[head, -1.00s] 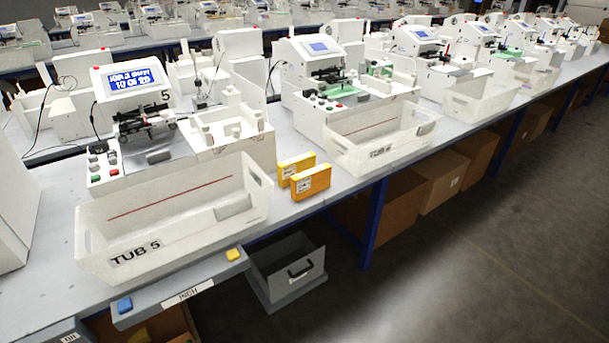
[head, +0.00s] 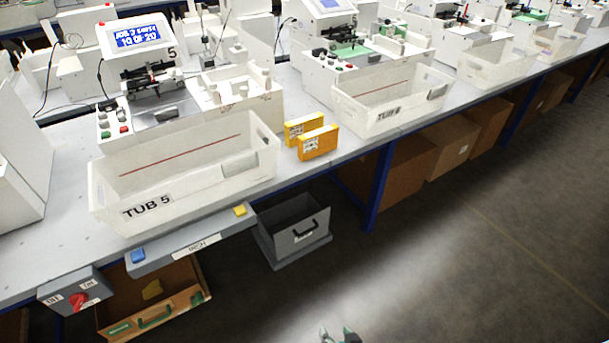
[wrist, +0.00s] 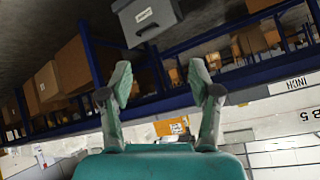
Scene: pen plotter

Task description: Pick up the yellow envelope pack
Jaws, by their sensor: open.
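Two yellow envelope packs stand side by side on the bench between the tubs. The front pack (head: 318,143) has a white label and partly hides the rear pack (head: 303,127). In the wrist view a yellow pack (wrist: 171,128) shows beyond and between my fingers, with the other pack not clearly told apart. My gripper (wrist: 161,82) is open and empty, its two fingers spread wide. In the head view the tips of my gripper (head: 339,335) just show at the bottom edge, well in front of and below the bench.
A white tub marked TUB 5 (head: 150,212) stands left of the packs, another tub (head: 385,121) right of them. A grey open drawer box (head: 300,238) sits below the bench edge. A blue leg (head: 379,190) stands under the bench. The floor in front is clear.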

